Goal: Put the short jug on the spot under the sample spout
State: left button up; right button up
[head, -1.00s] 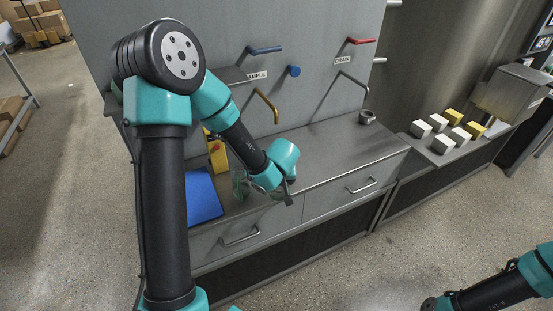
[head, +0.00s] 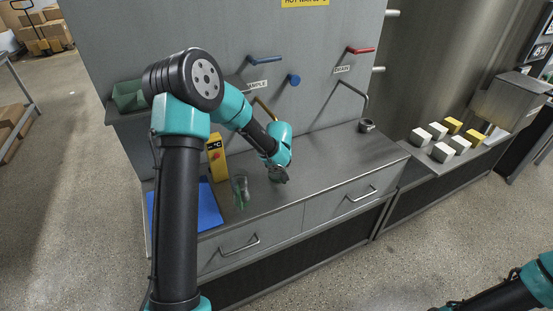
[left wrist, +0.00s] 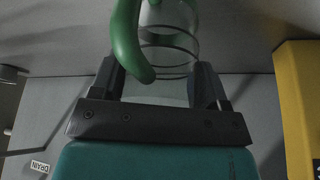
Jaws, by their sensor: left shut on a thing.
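My left gripper (head: 279,176) is shut on the short jug, low over the steel counter below the sample spout. In the left wrist view the jug (left wrist: 170,58) is clear with ring lines and a green handle (left wrist: 125,40), between the fingers (left wrist: 155,85). In the head view the gripper mostly hides it, and I cannot tell whether it touches the counter. The brass sample spout (head: 264,107) is partly hidden behind my arm. The spot under it is not visible. My right gripper is out of view; only part of that arm shows at bottom right.
Another clear jug (head: 240,191) with green on it stands left of my gripper. A yellow meter (head: 216,160) and a blue mat (head: 208,208) are farther left. A metal cup (head: 366,126) sits below the drain spout (head: 354,91).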

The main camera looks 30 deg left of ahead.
pick_arm(q)
jog(key=shift+w+a, duration=0.55)
jog(key=shift+w, duration=0.3)
jog(key=shift+w+a, duration=0.5)
jog(key=shift+w, duration=0.3)
jog(key=shift+f, duration=0.75)
jog(key=shift+f, duration=0.15)
jog(key=o, duration=1)
jog(key=shift+r, duration=0.3)
jog(key=s+d, duration=0.2)
jog(key=s, duration=0.1)
jog(key=s+d, duration=0.2)
jog(key=s, duration=0.2)
jog(key=s+d, duration=0.3)
jog(key=shift+s+r, duration=0.2)
jog(key=shift+r, duration=0.2)
